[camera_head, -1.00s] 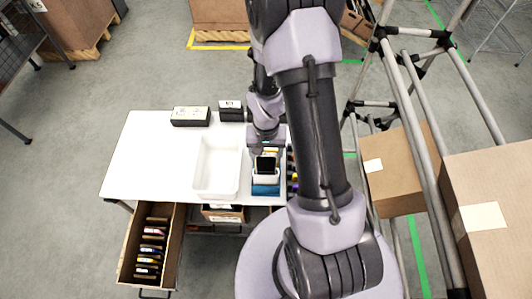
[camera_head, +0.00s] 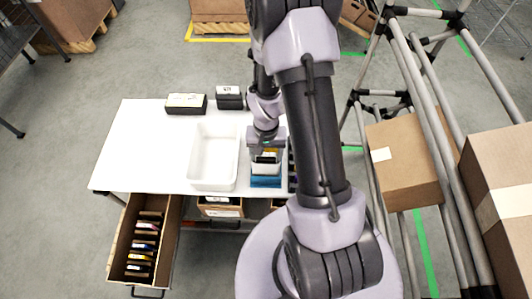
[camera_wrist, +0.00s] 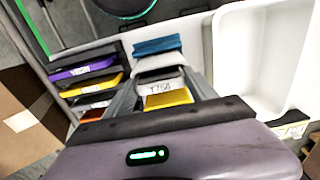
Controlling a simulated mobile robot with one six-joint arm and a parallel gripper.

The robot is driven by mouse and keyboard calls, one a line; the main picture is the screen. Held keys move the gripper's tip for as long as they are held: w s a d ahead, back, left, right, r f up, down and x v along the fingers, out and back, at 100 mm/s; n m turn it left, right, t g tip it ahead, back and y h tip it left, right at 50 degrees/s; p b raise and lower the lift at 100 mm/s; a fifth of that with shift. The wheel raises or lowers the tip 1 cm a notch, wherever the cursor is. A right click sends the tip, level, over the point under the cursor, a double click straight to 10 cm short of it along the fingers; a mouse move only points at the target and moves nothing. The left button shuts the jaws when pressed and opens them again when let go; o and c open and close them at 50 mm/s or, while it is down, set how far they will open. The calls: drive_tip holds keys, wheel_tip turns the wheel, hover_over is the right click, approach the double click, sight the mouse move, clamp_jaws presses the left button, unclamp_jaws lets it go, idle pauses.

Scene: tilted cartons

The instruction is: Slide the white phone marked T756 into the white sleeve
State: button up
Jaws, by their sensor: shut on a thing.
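The white phone marked T756 (camera_wrist: 160,87) sits between my gripper's fingers in the wrist view, with a yellow piece at its near end. My gripper (camera_wrist: 166,94) is shut on it; in the head view my gripper (camera_head: 267,146) is above the white sleeve. The phone's dark face (camera_head: 266,159) shows as a narrow band just above the white sleeve (camera_head: 264,169). The sleeve (camera_wrist: 156,62) stands in a blue holder (camera_head: 265,181), also seen in the wrist view (camera_wrist: 157,46). The phone's lower part is hidden, apparently inside the sleeve.
A white bin (camera_head: 232,172) stands left of the holder. A dark rack (camera_wrist: 70,86) with purple, yellow and red labelled items is close on the other side. Two black boxes (camera_head: 186,108) (camera_head: 229,102) stand at the table's back. An open drawer (camera_head: 120,238) holds several items.

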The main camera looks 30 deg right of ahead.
drive_tip(key=shift+f+b, duration=0.25)
drive_tip(key=shift+b, duration=0.05)
idle(0.8)
idle(0.3)
drive_tip(key=o, duration=1.3)
drive_tip(key=shift+o, duration=0.2)
wheel_tip(320, 180, up, 18)
drive_tip(key=p, duration=0.5)
drive_tip(key=shift+f, duration=0.25)
drive_tip(key=shift+p, duration=0.35)
wheel_tip(320, 180, up, 7)
drive_tip(key=p, duration=0.5)
